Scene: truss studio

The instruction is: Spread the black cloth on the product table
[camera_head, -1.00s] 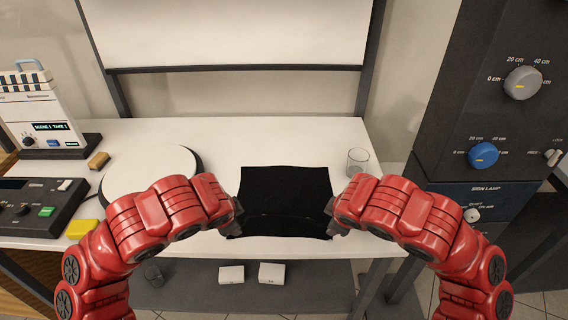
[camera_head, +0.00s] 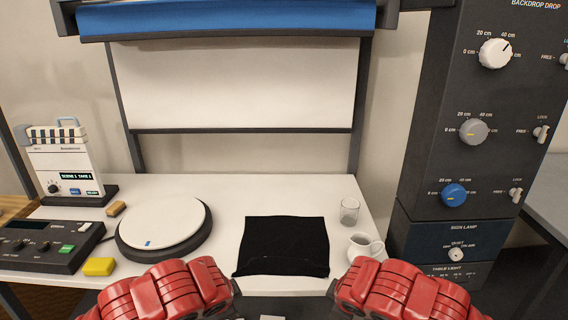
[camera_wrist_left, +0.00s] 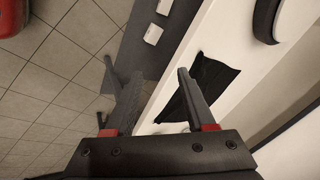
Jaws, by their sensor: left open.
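The black cloth (camera_head: 284,245) lies spread as a rough square on the white product table (camera_head: 225,212). Its front edge is near the table's front edge and shows a slight crease. In the left wrist view the cloth (camera_wrist_left: 212,77) appears beyond one finger. My left gripper (camera_wrist_left: 146,66) is open and empty, in front of the table edge and apart from the cloth. In the head view only a small dark part of it shows at the front left of the cloth. My right gripper (camera_head: 334,288) is at the cloth's front right, its fingers mostly hidden.
A round white turntable (camera_head: 162,222) stands left of the cloth. A glass (camera_head: 349,211) and a white cup (camera_head: 364,246) stand close to its right. A yellow block (camera_head: 98,267) and a control box (camera_head: 45,247) are at the left. A dark knob panel (camera_head: 470,130) rises at the right.

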